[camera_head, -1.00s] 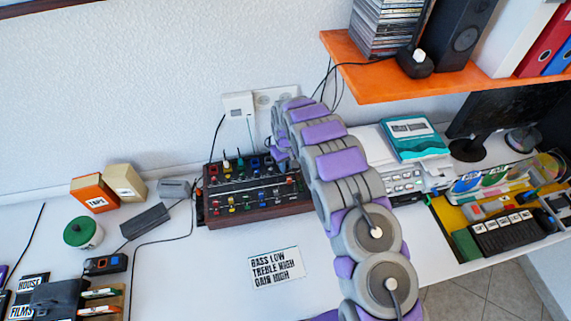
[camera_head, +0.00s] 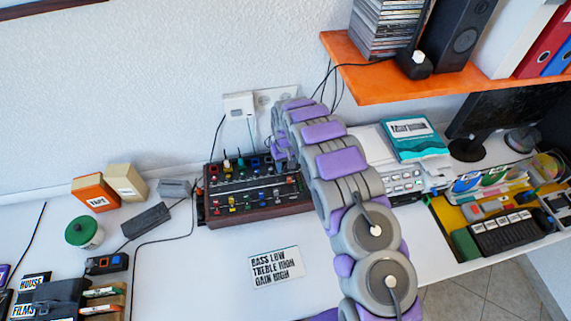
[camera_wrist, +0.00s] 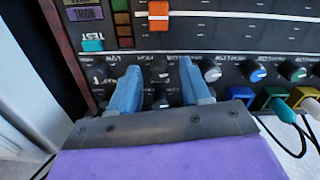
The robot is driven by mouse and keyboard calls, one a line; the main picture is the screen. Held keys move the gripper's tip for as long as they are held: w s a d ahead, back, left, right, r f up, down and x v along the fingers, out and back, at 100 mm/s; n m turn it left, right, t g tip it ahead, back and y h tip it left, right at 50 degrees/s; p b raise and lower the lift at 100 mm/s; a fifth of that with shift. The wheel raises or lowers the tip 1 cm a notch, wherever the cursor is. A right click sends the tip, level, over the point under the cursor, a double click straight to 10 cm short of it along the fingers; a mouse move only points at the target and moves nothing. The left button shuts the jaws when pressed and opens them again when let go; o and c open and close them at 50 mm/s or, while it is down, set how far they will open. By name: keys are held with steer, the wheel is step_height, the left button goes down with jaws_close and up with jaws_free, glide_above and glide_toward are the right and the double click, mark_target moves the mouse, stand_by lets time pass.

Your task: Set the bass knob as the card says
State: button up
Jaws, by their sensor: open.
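The card (camera_head: 276,267) lies on the white desk and reads "BASS LOW, TREBLE HIGH, GAIN HIGH". The mixer (camera_head: 257,190), a dark panel in a wooden case with knobs and coloured faders, stands at the wall behind the card. In the wrist view the mixer panel (camera_wrist: 230,38) fills the top. My gripper (camera_wrist: 160,78) is open there, its two blue fingers pointing at the panel on either side of a dark knob (camera_wrist: 160,72). Whether they touch it I cannot tell. Other knobs with white, blue and green caps sit to the right. Which one is bass is not legible.
Coloured plugs with cables (camera_wrist: 280,108) stick out beside the fingers at right in the wrist view. An orange shelf (camera_head: 375,80) hangs above right.

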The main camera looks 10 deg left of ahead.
mark_target(286, 166)
step_height(286, 166, up, 17)
steer(key=p, duration=0.2)
stand_by(0.4)
stand_by(0.4)
